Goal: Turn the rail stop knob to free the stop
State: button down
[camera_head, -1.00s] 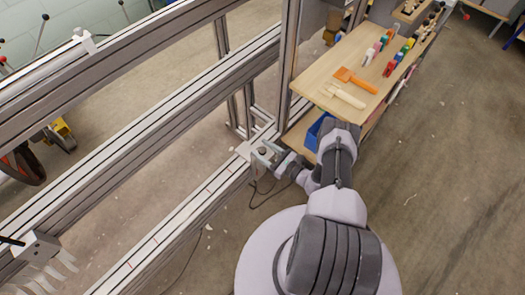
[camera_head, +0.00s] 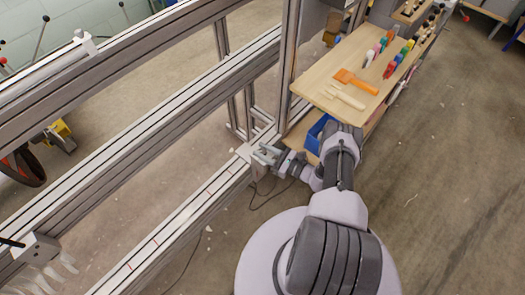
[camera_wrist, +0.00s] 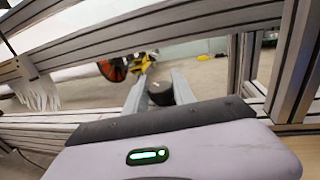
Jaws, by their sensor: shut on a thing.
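The rail stop is a small grey block (camera_head: 258,172) on the lower rail (camera_head: 205,203), near the upright post. Its dark round knob (camera_wrist: 161,92) shows between the two grey fingers in the wrist view. My gripper (camera_head: 267,155) reaches the stop from the right in the head view, and its fingers hide most of the knob there. In the wrist view my gripper (camera_wrist: 159,90) is shut on the knob, with one finger on each side. The frames do not show whether the stop is loose on the rail.
An upright post (camera_head: 289,70) stands just beyond the stop. A wooden shelf (camera_head: 320,82) with an orange tool (camera_head: 356,80), a pale comb (camera_head: 345,97) and several coloured items is at the right. A blue bin (camera_head: 316,135) sits below it.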

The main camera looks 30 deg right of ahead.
aim_at(263, 151)
jog(key=shift+n+g+y, duration=2.1)
jog(key=shift+g+y, duration=0.1)
jog(key=shift+y, duration=0.3)
jog(key=c, duration=1)
grip_release()
jog(key=shift+c, duration=0.2)
notch_tip(263, 151, up, 4)
jog(key=p, duration=0.2)
jog(key=shift+f+p, duration=0.2)
jog(key=shift+p, duration=0.15)
jog(key=shift+s+a+r+p, duration=0.15)
jog(key=shift+s+r+p, duration=0.2)
jog(key=shift+s+p, duration=0.25)
jog(key=s+a+p, duration=0.4)
jog(key=s, duration=1)
jog(key=shift+s+r+p, duration=0.15)
jog(key=shift+r+p, duration=0.15)
jog(key=shift+p, duration=0.1)
